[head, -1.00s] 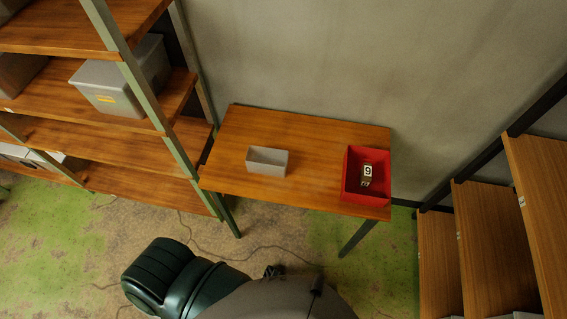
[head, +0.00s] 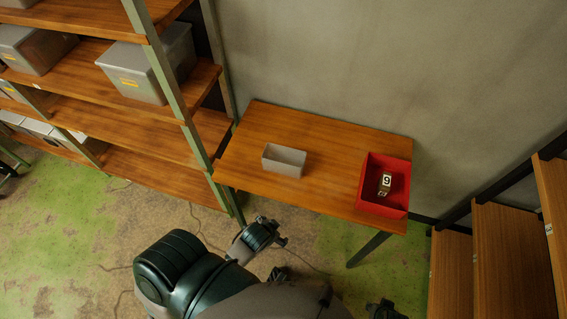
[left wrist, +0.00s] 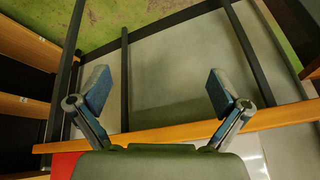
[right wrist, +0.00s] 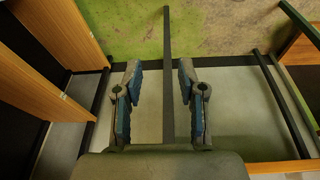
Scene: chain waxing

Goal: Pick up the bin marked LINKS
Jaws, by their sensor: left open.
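No lettering reading LINKS is legible in any view. A small open grey bin (head: 284,161) stands upright on the wooden table (head: 320,137) in the head view. A red bin (head: 384,205) stands at the table's right end, with a small block (head: 385,182) marked with a digit inside. My left gripper (head: 275,236) is below the table's front edge, apart from both bins. In the left wrist view its fingers (left wrist: 160,88) are wide apart and empty. My right gripper (head: 385,310) is at the bottom edge of the head view. In the right wrist view its fingers (right wrist: 158,80) are apart and empty.
A shelf unit (head: 165,133) at the left holds grey bins with yellow labels (head: 145,68), too small to read. Another wooden shelf unit (head: 510,245) stands at the right. The table between the grey and red bins is clear.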

